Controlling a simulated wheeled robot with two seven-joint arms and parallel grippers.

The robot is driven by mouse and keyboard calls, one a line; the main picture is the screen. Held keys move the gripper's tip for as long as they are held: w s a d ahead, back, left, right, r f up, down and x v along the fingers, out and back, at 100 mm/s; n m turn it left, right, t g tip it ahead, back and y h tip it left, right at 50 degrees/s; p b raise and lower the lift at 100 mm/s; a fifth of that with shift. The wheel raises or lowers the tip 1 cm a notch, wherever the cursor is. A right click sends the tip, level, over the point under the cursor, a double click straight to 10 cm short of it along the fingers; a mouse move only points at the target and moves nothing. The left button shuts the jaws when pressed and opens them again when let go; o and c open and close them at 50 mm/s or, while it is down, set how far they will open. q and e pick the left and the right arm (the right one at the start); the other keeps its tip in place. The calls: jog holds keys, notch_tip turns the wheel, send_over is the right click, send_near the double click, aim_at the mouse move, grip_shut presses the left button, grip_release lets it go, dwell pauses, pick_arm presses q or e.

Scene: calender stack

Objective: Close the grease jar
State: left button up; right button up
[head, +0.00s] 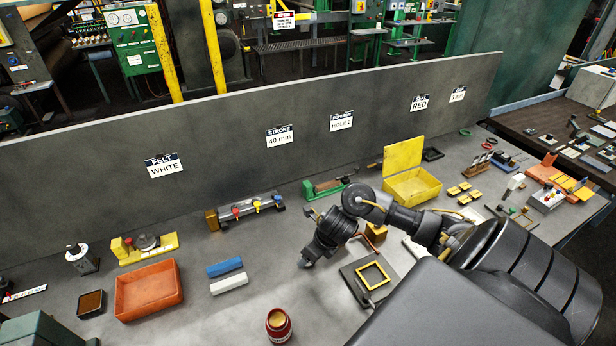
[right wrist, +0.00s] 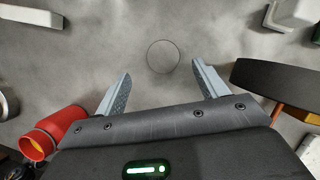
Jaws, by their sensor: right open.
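The red grease jar (head: 279,326) stands at the front edge of the head view, with a tan surface showing in its open-looking mouth. In the right wrist view the jar (right wrist: 62,124) is at the lower left, outside the fingers, its rim towards the picture's lower left. My right gripper (head: 306,262) hangs over the table behind and to the right of the jar. In the right wrist view its fingers (right wrist: 156,92) are spread, with nothing between them. A thin circular outline (right wrist: 163,56) shows beyond the fingertips; I cannot tell whether it is a lid or a mark. My left gripper is not in view.
A blue bar (head: 225,266) and a white bar (head: 229,284) lie left of my gripper, beside an orange tray (head: 149,304). A dark plate with a yellow frame (head: 373,275) lies to the right. A grey panel (head: 240,110) stands behind. Table near the jar looks clear.

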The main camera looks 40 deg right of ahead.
jog(key=shift+w+f, duration=0.2)
jog(key=shift+w, duration=0.05)
jog(key=x, duration=0.3)
jog(key=shift+s+d+f, duration=0.15)
jog(key=shift+d+f, duration=0.05)
jog(key=shift+f, duration=0.3)
jog(key=shift+w+f, duration=0.3)
jog(key=shift+f, duration=0.15)
jog(key=shift+c, duration=0.3)
jog(key=c, duration=1)
